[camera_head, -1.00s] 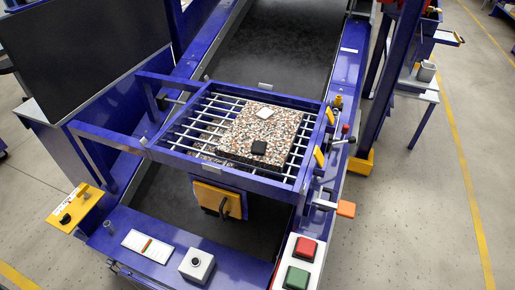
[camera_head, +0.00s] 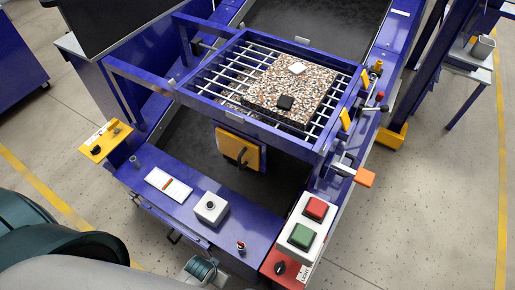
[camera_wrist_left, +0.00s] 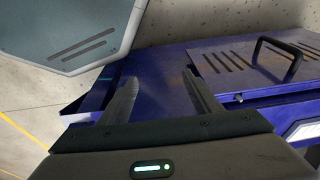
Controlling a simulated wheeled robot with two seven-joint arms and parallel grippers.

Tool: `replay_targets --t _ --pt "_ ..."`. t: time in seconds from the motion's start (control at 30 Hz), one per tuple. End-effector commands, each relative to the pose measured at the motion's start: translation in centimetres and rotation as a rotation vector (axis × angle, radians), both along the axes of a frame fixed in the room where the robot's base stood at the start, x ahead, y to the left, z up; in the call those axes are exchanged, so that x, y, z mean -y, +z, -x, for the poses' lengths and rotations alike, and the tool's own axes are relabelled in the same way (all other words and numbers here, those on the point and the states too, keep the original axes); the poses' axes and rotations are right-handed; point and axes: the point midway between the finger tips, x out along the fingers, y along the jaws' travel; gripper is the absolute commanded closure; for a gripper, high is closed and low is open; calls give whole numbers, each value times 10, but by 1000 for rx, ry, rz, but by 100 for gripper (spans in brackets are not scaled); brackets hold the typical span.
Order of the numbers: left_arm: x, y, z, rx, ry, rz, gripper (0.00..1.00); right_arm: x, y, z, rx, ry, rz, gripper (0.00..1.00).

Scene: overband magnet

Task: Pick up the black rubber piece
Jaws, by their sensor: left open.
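A small black square piece (camera_head: 285,102), which looks like the black rubber piece, lies flat near the front edge of a speckled slab (camera_head: 295,76). The slab rests on a metal bar grate (camera_head: 215,76) inside a blue frame. A white square (camera_head: 297,68) lies near the slab's back edge. Another small dark item (camera_head: 96,150) sits on a yellow shelf (camera_head: 104,140) at the left. My left gripper (camera_wrist_left: 163,95) is open and empty in the left wrist view, in front of a blue panel. The black piece is not in that view. My right gripper is not in view.
A control box with a red button (camera_head: 316,208) and a green button (camera_head: 302,236) stands at the front right. An orange-tipped handle (camera_head: 365,177) juts out at the right. A dark screen (camera_head: 110,20) stands back left. A black handle (camera_wrist_left: 278,58) rises from the blue panel.

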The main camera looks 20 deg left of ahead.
Motion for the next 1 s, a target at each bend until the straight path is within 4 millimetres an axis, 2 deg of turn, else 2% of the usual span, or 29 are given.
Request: replay_targets --t 0.03,0.27,0.47,0.57,0.6,0.7,0.8,0.9,1.0 --pt "1 18 -8 12 1 1 42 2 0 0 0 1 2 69" --pt "6 100 -38 63 7 4 42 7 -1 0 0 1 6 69" --pt "12 186 -74 160 18 4 42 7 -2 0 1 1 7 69" --pt "19 239 -103 253 32 7 42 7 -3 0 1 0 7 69" --pt "23 265 -119 306 42 11 42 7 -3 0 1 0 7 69" --pt "34 325 -162 453 69 23 42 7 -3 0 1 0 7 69" --pt "45 378 -203 598 95 42 42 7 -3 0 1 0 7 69" --pt "57 424 -236 728 116 65 42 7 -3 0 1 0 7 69" --pt "67 462 -260 834 129 87 42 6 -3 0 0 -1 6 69"
